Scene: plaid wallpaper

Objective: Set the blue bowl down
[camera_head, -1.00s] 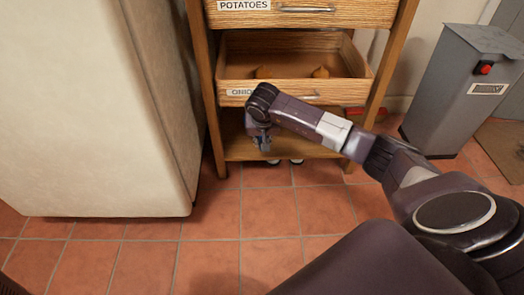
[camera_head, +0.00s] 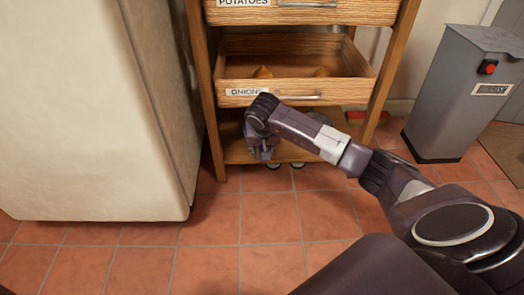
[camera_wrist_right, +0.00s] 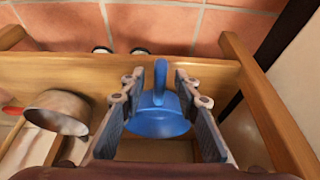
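My left gripper is not in view.
A metal pot (camera_wrist_right: 60,112) lies left of the bowl in the wrist view. The open onions drawer (camera_head: 297,92) hangs above the shelf. A pale fridge-like cabinet (camera_head: 95,120) stands left and a grey bin (camera_head: 458,95) right. The tiled floor in front is clear.

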